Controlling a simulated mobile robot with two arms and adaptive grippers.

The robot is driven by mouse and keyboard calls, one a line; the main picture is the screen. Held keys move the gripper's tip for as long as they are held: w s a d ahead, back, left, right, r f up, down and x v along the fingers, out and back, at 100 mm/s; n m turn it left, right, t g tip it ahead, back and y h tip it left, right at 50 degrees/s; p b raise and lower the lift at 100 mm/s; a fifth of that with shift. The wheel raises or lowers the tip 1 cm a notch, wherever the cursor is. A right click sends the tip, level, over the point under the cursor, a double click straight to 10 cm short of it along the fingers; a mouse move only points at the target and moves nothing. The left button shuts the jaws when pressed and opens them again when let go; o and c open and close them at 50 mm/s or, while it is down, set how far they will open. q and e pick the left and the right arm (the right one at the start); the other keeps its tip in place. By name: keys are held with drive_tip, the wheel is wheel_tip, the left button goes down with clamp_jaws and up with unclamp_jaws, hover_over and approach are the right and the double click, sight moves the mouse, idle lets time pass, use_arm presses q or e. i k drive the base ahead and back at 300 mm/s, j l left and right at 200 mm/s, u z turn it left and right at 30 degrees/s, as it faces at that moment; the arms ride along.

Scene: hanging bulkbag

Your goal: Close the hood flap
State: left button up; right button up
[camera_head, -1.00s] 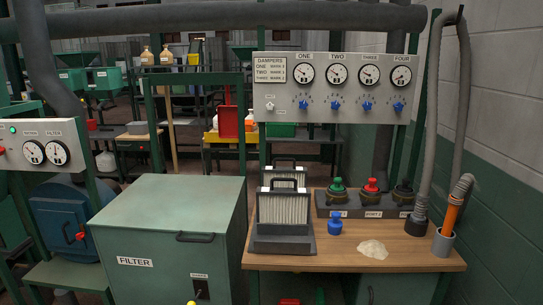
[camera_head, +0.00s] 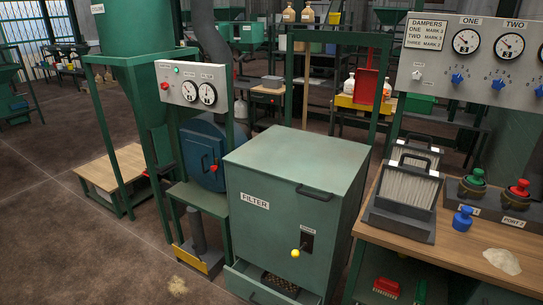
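I cannot pick out a hood flap for certain in this view. The green FILTER cabinet (camera_head: 290,165) stands in the middle, with a dark handle (camera_head: 314,193) near its top front edge. A lever with a yellow knob (camera_head: 295,253) is on its front. Below, a drawer (camera_head: 268,287) is partly pulled out and shows dark grainy contents. A blue round door (camera_head: 207,155) with a red knob is to the cabinet's left and looks shut. Neither gripper is in view.
A workbench (camera_head: 455,243) at the right bears upright filters (camera_head: 408,185), a blue knobbed piece (camera_head: 463,217) and a pale powder heap (camera_head: 502,261). A low wooden platform (camera_head: 115,168) stands at left. The brown floor (camera_head: 70,240) at front left is mostly clear.

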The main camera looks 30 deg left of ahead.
sight(199, 264)
drive_tip(key=u, duration=1.55)
drive_tip(key=i+j+z, duration=0.2)
drive_tip(key=i, duration=0.25)
drive_tip(key=i+j+z, duration=0.25)
drive_tip(key=i, duration=0.2)
